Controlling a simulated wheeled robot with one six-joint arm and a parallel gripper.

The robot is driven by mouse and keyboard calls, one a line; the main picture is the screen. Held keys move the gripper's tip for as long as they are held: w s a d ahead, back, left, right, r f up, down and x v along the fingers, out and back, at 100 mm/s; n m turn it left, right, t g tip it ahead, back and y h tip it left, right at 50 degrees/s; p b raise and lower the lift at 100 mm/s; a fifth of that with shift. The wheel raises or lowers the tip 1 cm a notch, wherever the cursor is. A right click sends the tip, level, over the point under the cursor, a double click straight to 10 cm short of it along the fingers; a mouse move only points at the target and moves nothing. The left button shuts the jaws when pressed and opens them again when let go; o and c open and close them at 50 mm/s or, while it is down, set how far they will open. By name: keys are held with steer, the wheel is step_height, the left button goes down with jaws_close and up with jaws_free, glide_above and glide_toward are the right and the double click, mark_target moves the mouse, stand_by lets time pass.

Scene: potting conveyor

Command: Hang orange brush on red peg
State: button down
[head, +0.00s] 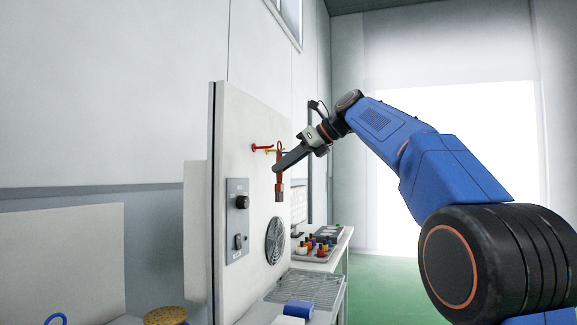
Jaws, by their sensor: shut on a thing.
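The orange brush (279,184) hangs upright in the grip of my gripper (276,168), its dark end pointing down and its orange loop end up. My gripper is shut on its handle, in front of the white panel. The red peg (262,148) sticks out from the panel to the left of the brush's top.
The white panel (233,120) also carries a switch box (237,220) and a round fan grille (275,240). Below are a grated surface (306,288) and a blue block (298,309). A tray with several coloured items (315,250) stands behind. Open space lies right of the panel.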

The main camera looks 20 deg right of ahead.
steer(key=w+a, duration=0.1)
steer(key=a, duration=0.1)
steer(key=w+a+f, duration=0.1)
steer(key=shift+w+a, duration=0.35)
stand_by(0.5)
steer(key=shift+f, duration=0.25)
stand_by(0.4)
steer(key=c, duration=1.6)
jaws_free()
steer(key=shift+w+a, duration=0.1)
steer(key=shift+r, duration=0.1)
